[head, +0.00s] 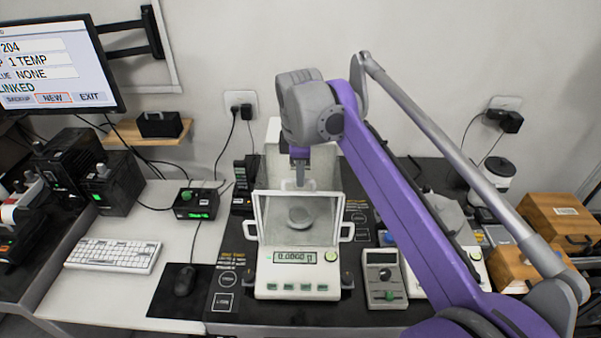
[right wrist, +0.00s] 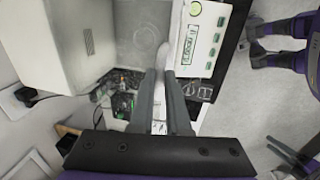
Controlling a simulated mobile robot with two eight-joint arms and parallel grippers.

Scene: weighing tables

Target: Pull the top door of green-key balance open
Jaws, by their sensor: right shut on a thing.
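The green-key balance (head: 262,285) stands on the dark table in the middle of the head view, with green keys along its front and a lit display. Its glass chamber holds a round pan (head: 300,216). Side handles stick out left and right. My right gripper (head: 299,180) points down at the top of the chamber, shut on the white top door handle (head: 299,186). In the right wrist view the fingers (right wrist: 166,74) close around this pale handle. How far the top door is open cannot be told.
A tall white housing (head: 273,152) rises behind the chamber. A grey meter (head: 382,271) stands close at the right, with another balance (head: 425,262) partly behind my arm. Wooden boxes (head: 560,217) are far right. A keyboard (head: 113,256) and mouse (head: 184,280) lie left.

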